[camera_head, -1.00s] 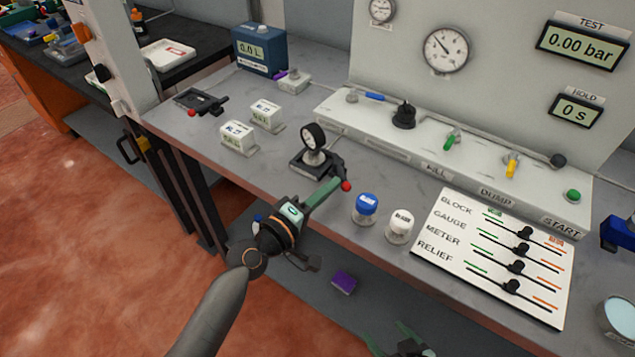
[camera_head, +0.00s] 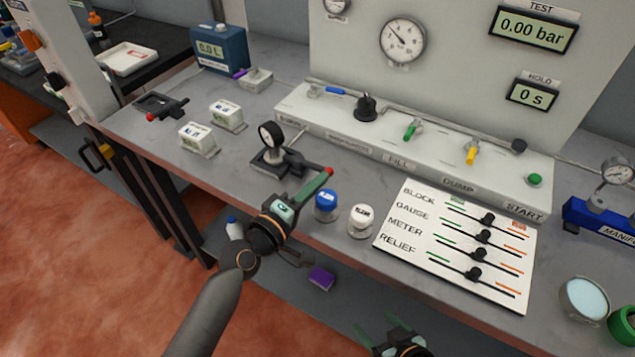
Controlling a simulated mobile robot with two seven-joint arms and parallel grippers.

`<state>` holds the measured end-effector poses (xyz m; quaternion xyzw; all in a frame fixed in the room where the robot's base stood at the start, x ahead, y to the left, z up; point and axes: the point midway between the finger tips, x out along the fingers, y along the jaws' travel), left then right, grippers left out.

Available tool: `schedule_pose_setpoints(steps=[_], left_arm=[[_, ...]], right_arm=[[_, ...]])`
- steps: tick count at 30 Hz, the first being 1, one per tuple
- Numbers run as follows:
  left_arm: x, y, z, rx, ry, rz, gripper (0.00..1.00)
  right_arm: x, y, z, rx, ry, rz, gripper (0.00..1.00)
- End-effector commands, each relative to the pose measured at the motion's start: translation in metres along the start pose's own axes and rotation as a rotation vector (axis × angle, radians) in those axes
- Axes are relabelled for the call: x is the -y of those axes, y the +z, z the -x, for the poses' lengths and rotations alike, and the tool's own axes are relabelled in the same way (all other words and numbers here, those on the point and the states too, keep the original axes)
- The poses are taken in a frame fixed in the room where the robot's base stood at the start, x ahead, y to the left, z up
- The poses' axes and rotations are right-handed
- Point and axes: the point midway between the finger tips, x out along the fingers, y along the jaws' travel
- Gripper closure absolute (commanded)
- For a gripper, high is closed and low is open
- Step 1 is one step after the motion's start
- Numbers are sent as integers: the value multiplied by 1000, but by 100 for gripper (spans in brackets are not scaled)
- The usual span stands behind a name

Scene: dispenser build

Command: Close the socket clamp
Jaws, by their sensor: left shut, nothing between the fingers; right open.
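The socket (camera_head: 268,163) is a dark block near the bench's front edge, with a round black gauge (camera_head: 271,137) standing in it. Its clamp lever ends in a red knob (camera_head: 329,170), out to the right of the block. My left gripper (camera_head: 322,181) is shut and empty, with its green fingertips right at the knob. They seem to touch the lever, but I cannot tell for sure. The fingers hide part of the lever. My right gripper (camera_head: 380,328) is open and empty at the bottom edge, low in front of the bench.
Blue-capped (camera_head: 327,206) and white-capped (camera_head: 361,221) jars stand just right of my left fingers. A valve board (camera_head: 400,245) lies further right. Another red-knobbed fixture (camera_head: 163,106) and white boxes (camera_head: 197,138) stand left. The long valve panel (camera_head: 345,135) runs behind.

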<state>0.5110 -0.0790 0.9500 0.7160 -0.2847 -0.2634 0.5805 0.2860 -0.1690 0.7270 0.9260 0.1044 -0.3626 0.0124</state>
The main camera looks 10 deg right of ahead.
Motion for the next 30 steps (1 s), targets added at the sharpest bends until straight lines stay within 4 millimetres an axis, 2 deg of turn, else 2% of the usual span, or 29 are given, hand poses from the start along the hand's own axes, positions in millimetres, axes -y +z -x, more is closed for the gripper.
schedule_pose_setpoints(steps=[20, 25, 30], left_arm=[[0, 0, 5, 0, -1, 0, 100], [1, 0, 27, 1, -2, -2, 100], [3, 0, 62, 0, -4, -2, 100]], right_arm=[[0, 0, 0, 0, 0, 0, 16], [0, -1, 1, 0, 0, 0, 16], [0, 0, 0, 0, 0, 0, 16]])
